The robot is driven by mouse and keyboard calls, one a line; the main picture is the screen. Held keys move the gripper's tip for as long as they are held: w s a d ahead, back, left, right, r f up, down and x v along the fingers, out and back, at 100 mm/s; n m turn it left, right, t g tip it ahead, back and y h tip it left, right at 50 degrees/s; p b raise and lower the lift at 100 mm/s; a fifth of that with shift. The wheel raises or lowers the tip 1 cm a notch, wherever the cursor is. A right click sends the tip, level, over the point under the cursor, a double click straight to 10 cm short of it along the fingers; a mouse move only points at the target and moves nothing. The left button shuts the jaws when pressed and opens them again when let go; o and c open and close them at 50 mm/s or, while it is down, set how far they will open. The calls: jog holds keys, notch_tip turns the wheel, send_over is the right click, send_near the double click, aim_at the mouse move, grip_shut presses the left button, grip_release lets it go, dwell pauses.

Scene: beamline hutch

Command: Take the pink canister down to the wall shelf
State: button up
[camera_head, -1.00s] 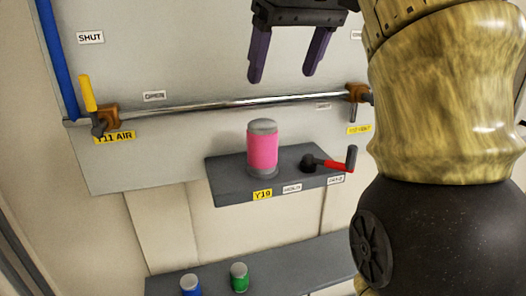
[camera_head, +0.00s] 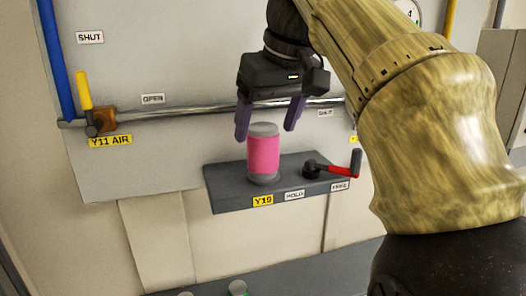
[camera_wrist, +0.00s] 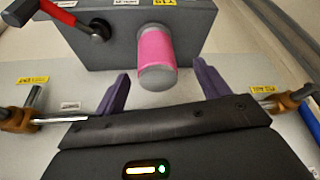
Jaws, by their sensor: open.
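The pink canister (camera_head: 264,155) has grey ends and stands upright on a small grey ledge (camera_head: 225,187) labelled Y19. My gripper (camera_head: 268,120) is open, its two purple fingers pointing down just above the canister, one to each side in the picture. In the wrist view the canister (camera_wrist: 157,55) shows between and beyond the fingertips of my gripper (camera_wrist: 165,85), with no visible contact. A lower grey shelf (camera_head: 310,273) runs along the wall below the ledge; only part of it shows.
A red-handled lever (camera_head: 335,168) sits on the ledge right of the canister, near the HOLD and FREE labels. A metal pipe (camera_head: 190,110) crosses the panel behind, with a yellow-handled valve (camera_head: 90,105) at left.

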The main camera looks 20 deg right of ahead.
aim_at(263, 142)
jog(key=shift+w+d+p+x, duration=0.15)
jog(key=shift+w+x, duration=0.05)
jog(key=shift+x, duration=1.1)
jog(key=shift+w+d+p+x, duration=0.1)
jog(key=shift+w+p+x, duration=0.05)
jog(key=shift+x, duration=1.15)
jog(key=shift+r, duration=0.1)
jog(key=c, duration=1.2)
